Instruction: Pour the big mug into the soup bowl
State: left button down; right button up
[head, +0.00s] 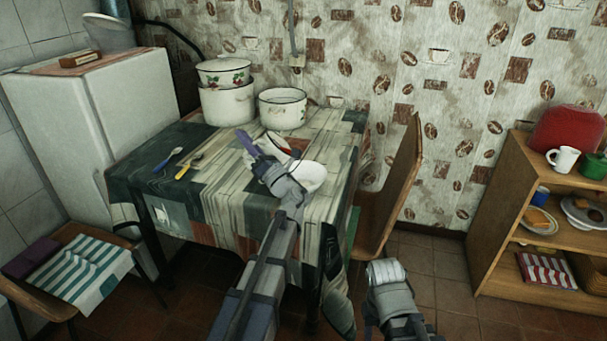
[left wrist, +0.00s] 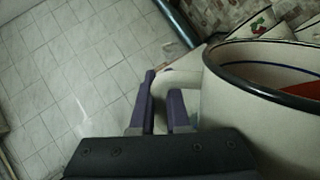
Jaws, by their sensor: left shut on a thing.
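The big mug (head: 273,147) is white with a dark rim and has something red inside. In the left wrist view the mug (left wrist: 240,105) fills the right side, with the red surface at its edge. My left gripper (head: 250,146) is shut on the mug's handle; its purple fingers (left wrist: 160,105) lie either side of the handle. The white soup bowl (head: 312,180) stands on the table, to the right of and nearer than the mug, partly hidden by my left wrist. Whether the mug is clear of the table is hard to tell. My right gripper's fingers do not show.
The table (head: 225,205) has a patterned cloth. A white pot (head: 283,110) and a stack of pots (head: 227,103) stand at its back. A blue spoon (head: 168,160) and a yellow-handled one (head: 188,167) lie at the left. A wooden chair (head: 395,185) stands at the right.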

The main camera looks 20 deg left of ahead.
pick_arm(q)
jog(key=shift+w+d+r+m+t+b, duration=0.15)
jog(key=shift+d+m+t+b, duration=0.2)
jog(key=shift+m+t, duration=0.4)
jog(key=shift+w+d+r+m+t+b, duration=0.15)
jog(key=shift+d+m+t+b, duration=0.15)
jog(key=shift+m+t, duration=0.45)
dwell(0.7)
jog(key=shift+w+d+r+m+t+h+b, duration=0.15)
jog(key=shift+d+m+t, duration=0.15)
jog(key=shift+m, duration=0.25)
jog(key=shift+w+d+f+m+t+h+b, duration=0.1)
jog(key=shift+d+m+t+h+b, duration=0.1)
jog(key=shift+m+t, duration=0.3)
jog(key=shift+w+d+r+m+t+h+b, duration=0.15)
jog(key=shift+d+m+t, duration=0.1)
jog(key=shift+m, duration=0.4)
dwell(1.0)
jog(key=shift+d+m+t+h, duration=0.15)
jog(key=shift+m+t+h, duration=0.15)
jog(key=shift+t, duration=0.05)
dwell(0.3)
